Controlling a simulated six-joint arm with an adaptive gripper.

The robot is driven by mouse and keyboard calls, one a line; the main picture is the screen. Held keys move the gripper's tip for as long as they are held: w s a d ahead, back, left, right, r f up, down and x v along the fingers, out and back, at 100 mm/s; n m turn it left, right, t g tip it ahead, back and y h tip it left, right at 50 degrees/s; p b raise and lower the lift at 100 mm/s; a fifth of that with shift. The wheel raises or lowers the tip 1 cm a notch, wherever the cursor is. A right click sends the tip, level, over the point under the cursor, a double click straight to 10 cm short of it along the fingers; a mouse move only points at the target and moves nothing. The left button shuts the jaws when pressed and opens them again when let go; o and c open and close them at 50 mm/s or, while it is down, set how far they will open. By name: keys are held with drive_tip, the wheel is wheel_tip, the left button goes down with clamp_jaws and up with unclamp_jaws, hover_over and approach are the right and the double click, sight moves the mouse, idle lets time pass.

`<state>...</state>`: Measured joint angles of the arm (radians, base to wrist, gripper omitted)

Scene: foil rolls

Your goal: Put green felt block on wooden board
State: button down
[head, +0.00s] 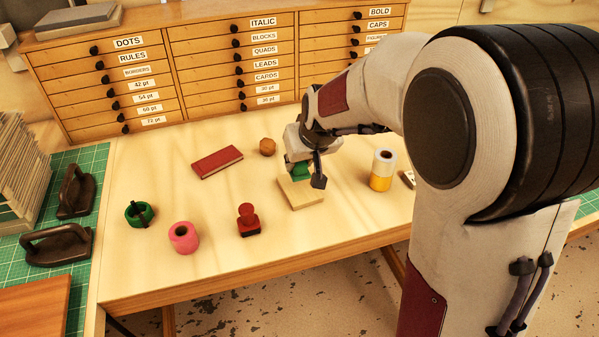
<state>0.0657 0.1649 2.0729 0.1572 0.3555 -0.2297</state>
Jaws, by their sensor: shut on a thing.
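The green felt block (299,169) is held in my gripper (303,172), which is shut on it. The block is at the back part of the small wooden board (302,193), over it or touching it; I cannot tell whether it rests on the wood. The fingers and wrist hide part of the block. The board lies flat on the pale table, and its front part is bare.
A yellow and white roll (382,170) stands right of the board. A red stamp (248,220), pink roll (184,237) and green ring (139,213) lie to the left. A red book (217,162) and brown ball (267,147) lie behind. The table's front is clear.

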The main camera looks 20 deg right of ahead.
sight(300, 173)
drive_tip(key=shift+f, duration=1.9)
drive_tip(key=shift+f, duration=0.1)
drive_tip(key=c, duration=1.7)
unclamp_jaws()
drive_tip(key=shift+v, duration=1.2)
drive_tip(key=v, duration=1)
drive_tip(key=shift+w, duration=0.1)
